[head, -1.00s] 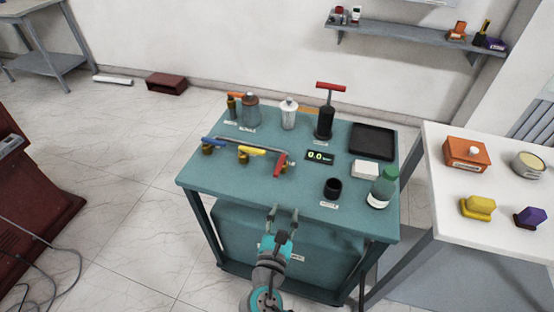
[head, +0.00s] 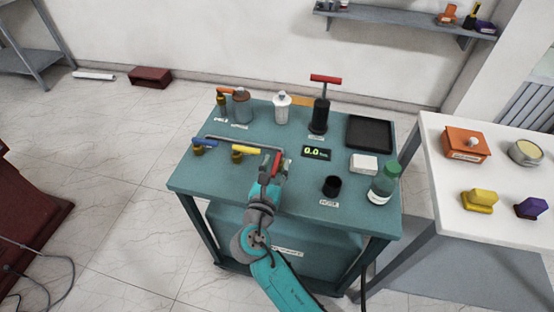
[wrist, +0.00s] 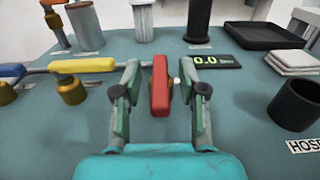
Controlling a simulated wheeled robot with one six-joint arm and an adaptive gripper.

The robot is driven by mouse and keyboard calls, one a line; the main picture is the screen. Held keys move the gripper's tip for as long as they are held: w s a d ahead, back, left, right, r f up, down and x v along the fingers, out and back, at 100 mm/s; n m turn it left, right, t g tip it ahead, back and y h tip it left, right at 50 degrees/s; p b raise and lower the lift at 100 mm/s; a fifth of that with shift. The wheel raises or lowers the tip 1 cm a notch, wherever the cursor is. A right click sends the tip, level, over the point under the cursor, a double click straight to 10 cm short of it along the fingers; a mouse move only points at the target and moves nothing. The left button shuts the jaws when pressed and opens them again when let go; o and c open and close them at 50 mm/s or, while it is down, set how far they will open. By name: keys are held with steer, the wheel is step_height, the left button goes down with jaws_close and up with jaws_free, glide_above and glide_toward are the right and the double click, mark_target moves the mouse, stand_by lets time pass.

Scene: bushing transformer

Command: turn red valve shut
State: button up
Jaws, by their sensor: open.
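The red valve handle (wrist: 160,85) stands between the two open fingers of my gripper (wrist: 161,100) in the wrist view. A gap shows on each side of it, so the fingers look apart from it. In the head view the red handle (head: 277,162) is partly hidden by my gripper (head: 272,170). The handle points toward me, across the line of the grey pipe (head: 228,141). Its valve body is mostly hidden behind the handle.
The yellow valve (head: 243,151) and blue valve (head: 203,143) sit left on the same pipe. A display (head: 316,153) reading 0.0 lies right of the red handle. A black cup (head: 332,186), white stack (head: 363,163) and green-capped bottle (head: 384,184) stand further right on the teal table (head: 300,190).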

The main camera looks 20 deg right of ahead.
steer(key=shift+x, duration=1.1)
jaws_close()
